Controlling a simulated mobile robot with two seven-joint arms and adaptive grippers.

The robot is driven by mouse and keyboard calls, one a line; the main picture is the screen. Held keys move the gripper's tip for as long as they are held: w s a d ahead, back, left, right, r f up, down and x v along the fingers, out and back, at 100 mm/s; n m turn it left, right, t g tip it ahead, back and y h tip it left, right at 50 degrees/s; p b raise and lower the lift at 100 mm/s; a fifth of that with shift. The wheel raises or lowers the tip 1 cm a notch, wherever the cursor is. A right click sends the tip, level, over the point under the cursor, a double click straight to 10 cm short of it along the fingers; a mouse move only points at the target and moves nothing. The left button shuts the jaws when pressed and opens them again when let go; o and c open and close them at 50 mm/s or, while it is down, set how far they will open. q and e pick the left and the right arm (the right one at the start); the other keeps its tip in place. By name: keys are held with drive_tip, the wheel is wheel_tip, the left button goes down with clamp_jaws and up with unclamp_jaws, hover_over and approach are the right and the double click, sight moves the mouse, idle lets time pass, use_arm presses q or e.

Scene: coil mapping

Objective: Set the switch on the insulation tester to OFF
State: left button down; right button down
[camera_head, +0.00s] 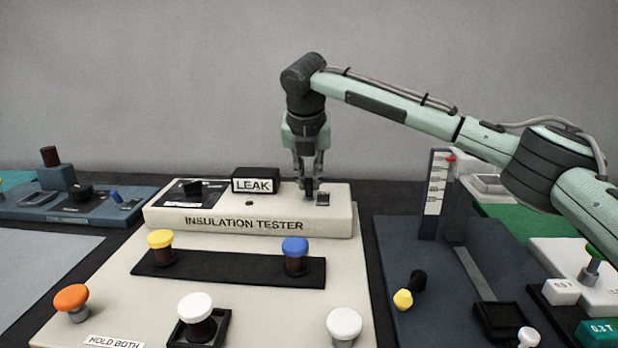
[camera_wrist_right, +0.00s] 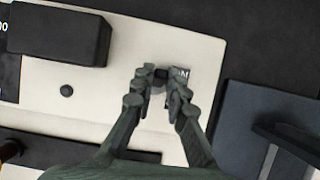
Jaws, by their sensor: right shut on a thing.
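The insulation tester (camera_head: 250,225) is a cream box at the back of a cream panel, with its name on the front face. My right gripper (camera_head: 309,192) points straight down over the right part of its top. In the right wrist view the fingertips (camera_wrist_right: 160,82) are shut on a small dark switch (camera_wrist_right: 161,72). A small label (camera_wrist_right: 181,74) is right beside the switch, partly covered by a finger; its text is not readable in full. The switch's setting cannot be told. My left gripper is not in view.
A black LEAK display (camera_head: 255,181) stands on the tester left of my gripper. Yellow (camera_head: 160,239) and blue (camera_head: 295,246) knobs stand in front, with orange (camera_head: 71,297) and white (camera_head: 195,307) ones nearer. A dark station with an upright scale (camera_head: 436,195) is at the right.

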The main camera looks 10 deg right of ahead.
sight(309, 187)
drive_tip(key=t, duration=0.1)
drive_tip(key=s+t, duration=0.1)
drive_tip(key=t, duration=0.1)
drive_tip(key=s+t, duration=0.1)
drive_tip(key=shift+a+f+h, duration=0.15)
drive_tip(key=shift+a+h, duration=0.1)
drive_tip(key=shift+h, duration=0.15)
drive_tip(key=shift+s+f+t, duration=0.1)
drive_tip(key=shift+t, duration=0.5)
drive_tip(key=t+b, duration=0.1)
drive_tip(key=s+t+b, duration=0.1)
drive_tip(key=t, duration=0.1)
drive_tip(key=shift+a+f+h, duration=0.15)
drive_tip(key=shift+f+h, duration=0.2)
drive_tip(key=shift+h, duration=0.05)
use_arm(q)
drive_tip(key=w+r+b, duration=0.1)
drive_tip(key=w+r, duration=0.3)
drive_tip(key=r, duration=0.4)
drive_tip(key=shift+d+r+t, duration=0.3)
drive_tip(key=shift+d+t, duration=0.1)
use_arm(e)
drive_tip(key=shift+s+t, duration=0.15)
drive_tip(key=shift+t, duration=0.45)
drive_tip(key=c, duration=1.5)
unclamp_jaws()
drive_tip(key=shift+c, duration=0.2)
drive_tip(key=shift+s, duration=0.1)
